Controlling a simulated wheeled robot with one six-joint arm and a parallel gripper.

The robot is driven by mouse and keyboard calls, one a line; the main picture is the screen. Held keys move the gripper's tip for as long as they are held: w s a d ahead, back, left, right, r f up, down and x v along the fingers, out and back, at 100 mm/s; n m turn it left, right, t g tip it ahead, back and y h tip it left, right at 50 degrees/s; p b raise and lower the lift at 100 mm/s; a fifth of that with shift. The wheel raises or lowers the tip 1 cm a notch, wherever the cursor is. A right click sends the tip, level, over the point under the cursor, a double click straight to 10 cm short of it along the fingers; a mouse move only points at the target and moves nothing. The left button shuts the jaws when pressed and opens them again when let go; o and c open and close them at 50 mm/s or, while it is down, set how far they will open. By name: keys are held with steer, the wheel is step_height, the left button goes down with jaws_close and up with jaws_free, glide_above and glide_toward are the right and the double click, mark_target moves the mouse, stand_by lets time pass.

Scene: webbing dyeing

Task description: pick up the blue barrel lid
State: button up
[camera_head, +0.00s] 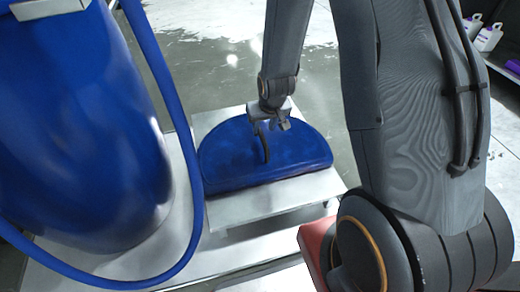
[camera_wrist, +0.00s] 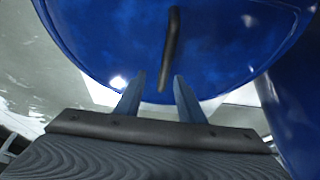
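The blue barrel lid (camera_head: 290,165) lies on a pale metal stand in the middle of the head view, with a dark bar handle (camera_head: 263,145) on its top. In the wrist view the lid (camera_wrist: 230,50) fills the upper part, and its handle (camera_wrist: 170,45) runs up from between the fingertips. My gripper (camera_wrist: 160,85) is open, its two fingers apart, with the handle's near end seen between them. It does not look closed on the handle. In the head view my gripper (camera_head: 272,122) is over the lid, close to the handle, and its fingers are hard to make out.
A large blue barrel (camera_head: 80,130) stands at the left, with a blue hose (camera_head: 165,80) curving in front. The stand (camera_head: 240,208) has a bare front edge. White jugs (camera_head: 487,38) sit at the upper right. Grey floor (camera_head: 215,60) lies open behind.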

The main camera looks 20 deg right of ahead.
mark_target(260, 132)
steer(key=shift+a+b+x, duration=0.2)
steer(key=shift+b+x, duration=0.8)
steer(key=shift+x, duration=0.3)
steer(key=shift+a+b+x, duration=0.15)
steer(key=shift+b+x, duration=0.8)
steer(key=shift+x, duration=0.4)
steer(key=shift+r, duration=0.1)
steer(key=shift+c, duration=0.4)
jaws_close()
